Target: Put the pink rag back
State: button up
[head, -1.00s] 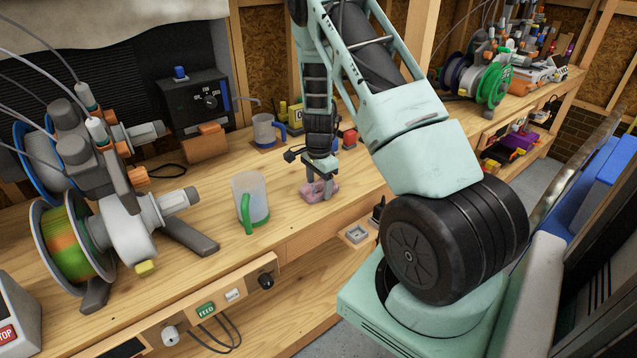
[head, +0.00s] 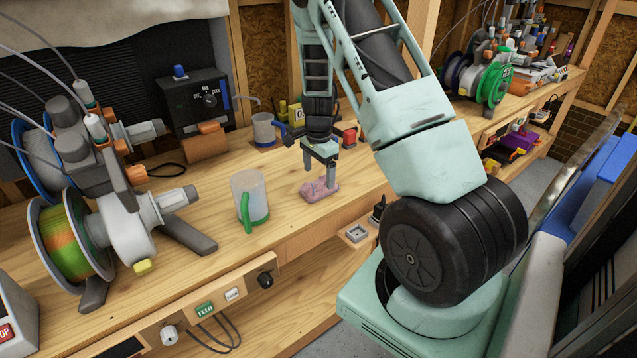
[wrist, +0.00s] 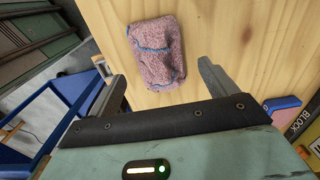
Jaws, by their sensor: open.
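The pink rag (head: 319,190), folded with blue edging, lies on the wooden bench top to the right of the clear mug with the green handle. It also shows in the wrist view (wrist: 156,52), whole and uncovered, just beyond my fingertips. My gripper (head: 320,168) points down over the rag.
The clear mug (head: 250,200) stands left of the rag. A grey mug with a blue handle (head: 265,130) is behind it, and a red-topped item (head: 349,137) stands behind my gripper. Spool machinery (head: 120,225) fills the left. A small tray (head: 355,232) sits at the bench's front edge.

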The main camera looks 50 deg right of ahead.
aim_at(319, 180)
notch_tip(319, 180, up, 8)
jog(key=s+a+r+n+y, duration=0.1)
jog(key=s+a+r+n, duration=0.15)
jog(key=a+n, duration=0.9)
jog(key=s+a+r+n+y, duration=0.1)
jog(key=s+a+r+n, duration=0.2)
jog(key=a, duration=1.7)
jog(key=s+a+r+n, duration=0.1)
jog(key=s+a+n, duration=0.5)
jog(key=s+n, duration=0.1)
jog(key=s+a+r+n+h, duration=0.1)
jog(key=s+a+n, duration=0.5)
jog(key=s, duration=0.4)
jog(key=shift+s+a+r+n+b, duration=0.2)
jog(key=shift+a+r+n+b, duration=0.1)
jog(key=shift+r+n+b, duration=0.15)
